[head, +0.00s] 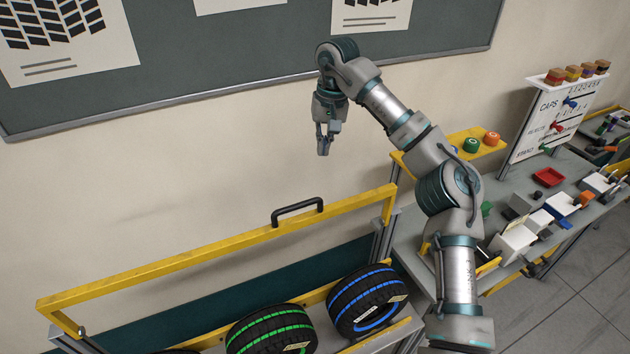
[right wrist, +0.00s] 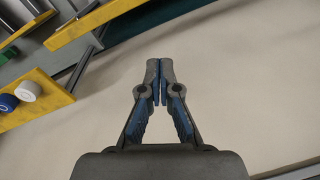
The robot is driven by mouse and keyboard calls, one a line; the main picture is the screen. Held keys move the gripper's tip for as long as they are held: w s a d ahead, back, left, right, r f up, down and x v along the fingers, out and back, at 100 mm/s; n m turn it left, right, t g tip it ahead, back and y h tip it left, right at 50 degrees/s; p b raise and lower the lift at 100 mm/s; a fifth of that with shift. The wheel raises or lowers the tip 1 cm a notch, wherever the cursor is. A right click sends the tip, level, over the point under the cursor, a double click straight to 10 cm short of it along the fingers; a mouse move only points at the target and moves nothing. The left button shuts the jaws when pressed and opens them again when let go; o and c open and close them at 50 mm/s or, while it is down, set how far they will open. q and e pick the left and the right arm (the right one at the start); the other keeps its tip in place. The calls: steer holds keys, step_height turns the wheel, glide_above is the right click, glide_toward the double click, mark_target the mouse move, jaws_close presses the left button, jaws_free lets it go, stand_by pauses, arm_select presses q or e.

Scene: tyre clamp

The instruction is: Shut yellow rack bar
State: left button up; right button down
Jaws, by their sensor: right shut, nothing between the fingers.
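The yellow rack bar (head: 180,262) is raised above the tyre rack in the head view, with a black handle (head: 297,211) on its top edge. A yellow bar also shows at the upper left in the right wrist view (right wrist: 95,22). A tyre with green stripes (head: 270,331) and a tyre with blue stripes (head: 368,300) lie in the rack below the bar. My right gripper (head: 324,150) is up near the wall, above and right of the handle and apart from it. Its fingers (right wrist: 160,82) are shut and empty. My left gripper is not in view.
A workbench (head: 420,245) with a red tray (head: 549,177), white fixtures and a yellow shelf (head: 470,150) with green and orange rolls stands to the right. A sign board (head: 550,125) stands behind it.

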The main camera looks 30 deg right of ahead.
step_height(320, 180, down, 10)
steer(key=s+a, duration=0.2)
steer(key=shift+s+a, duration=0.15)
steer(key=shift+s, duration=0.1)
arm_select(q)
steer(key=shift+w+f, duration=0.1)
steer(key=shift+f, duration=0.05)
arm_select(e)
steer(key=shift+f, duration=0.1)
